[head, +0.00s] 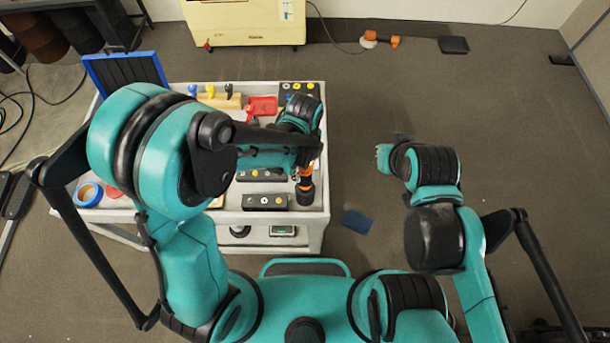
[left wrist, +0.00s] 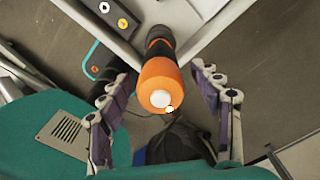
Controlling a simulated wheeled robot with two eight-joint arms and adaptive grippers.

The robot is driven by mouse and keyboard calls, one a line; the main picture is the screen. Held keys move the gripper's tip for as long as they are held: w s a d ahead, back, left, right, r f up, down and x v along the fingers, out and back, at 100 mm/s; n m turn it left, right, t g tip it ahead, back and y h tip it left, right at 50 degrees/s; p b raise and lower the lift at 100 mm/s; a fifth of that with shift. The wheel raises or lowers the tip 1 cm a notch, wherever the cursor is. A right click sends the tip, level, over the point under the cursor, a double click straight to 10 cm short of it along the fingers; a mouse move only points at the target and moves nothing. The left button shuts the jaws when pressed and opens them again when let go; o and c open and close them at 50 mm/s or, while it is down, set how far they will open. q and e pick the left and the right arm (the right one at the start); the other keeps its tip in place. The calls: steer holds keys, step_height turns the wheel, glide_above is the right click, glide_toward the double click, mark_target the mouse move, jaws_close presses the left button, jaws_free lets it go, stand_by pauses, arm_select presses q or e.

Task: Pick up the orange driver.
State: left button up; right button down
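The orange driver (head: 306,184) has an orange body and a black end. It stands near the right edge of the white workbench (head: 318,215) in the head view. In the left wrist view the driver (left wrist: 159,82) shows large, with a pale round cap facing the camera. My left gripper (left wrist: 158,78) is open, its fingers on either side of the driver with gaps. In the head view my left arm largely hides this gripper. My right gripper (head: 384,156) is off the bench to the right, small and partly hidden by its wrist.
Black blocks with round inserts (head: 265,202) lie left of the driver. A red tray (head: 262,106), blue tape roll (head: 88,194) and a yellow-brown holder (head: 218,101) also sit on the bench. A blue pad (head: 357,221) lies on the floor. Floor right of the bench is mostly clear.

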arm_select(q)
jaws_close()
steer(key=shift+r, duration=0.1)
step_height(320, 180, up, 10)
steer(key=shift+f+p, duration=0.1)
steer(key=shift+p, duration=0.7)
steer(key=c, duration=0.9)
jaws_free()
jaws_close()
